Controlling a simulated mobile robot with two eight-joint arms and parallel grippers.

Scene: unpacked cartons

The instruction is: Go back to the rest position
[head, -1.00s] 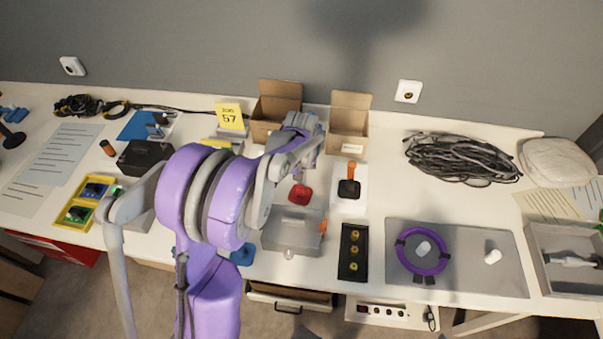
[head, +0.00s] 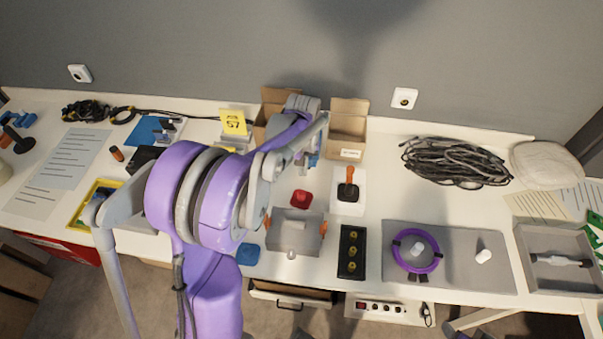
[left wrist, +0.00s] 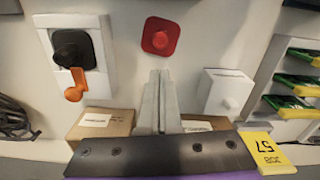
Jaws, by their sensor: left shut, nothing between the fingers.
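My left arm comes in from the left, and its purple and grey links cover part of the bench. My left gripper (head: 312,160) is above the back of the bench, in front of two open cardboard boxes. In the left wrist view its two grey fingers (left wrist: 159,78) are together with nothing between them. The fingertips point toward a red square piece (left wrist: 161,36) and appear apart from it. My right gripper is in neither view.
The left cardboard box (head: 277,96) and right cardboard box (head: 349,115) stand close by the gripper. A lever switch with an orange handle (head: 348,185), a grey case (head: 294,232) and a cable coil (head: 455,162) lie on the bench. A yellow sign (head: 233,122) stands left.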

